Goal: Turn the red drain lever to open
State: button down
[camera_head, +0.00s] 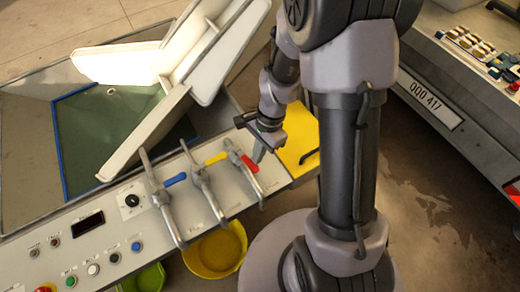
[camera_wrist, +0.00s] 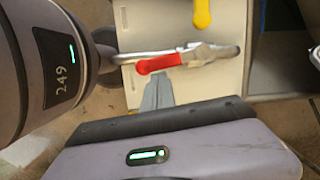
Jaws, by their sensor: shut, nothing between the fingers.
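The red drain lever (camera_head: 249,163) is the rightmost of three coloured levers on the pale panel (camera_head: 232,198), mounted on a grey pipe. In the wrist view the red lever (camera_wrist: 160,63) lies roughly level across the picture, its free end to the left, beside the metal pipe (camera_wrist: 205,54). My gripper (camera_head: 259,153) is shut and empty, pointing down right beside the lever. In the wrist view the grey fingertips of my gripper (camera_wrist: 158,82) are just below the red handle. I cannot tell whether they touch it.
A yellow lever (camera_head: 216,158) and a blue lever (camera_head: 175,180) stand on neighbouring pipes to the left. A yellow bucket (camera_head: 216,252) and a green bucket (camera_head: 145,280) are below the panel. A yellow plate (camera_head: 297,140) lies right of the red lever.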

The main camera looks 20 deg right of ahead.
jog(key=shift+s+a+m, duration=0.15)
jog(key=shift+m, duration=0.15)
jog(key=shift+s+a, duration=0.25)
jog(key=shift+a, duration=0.1)
dwell(0.3)
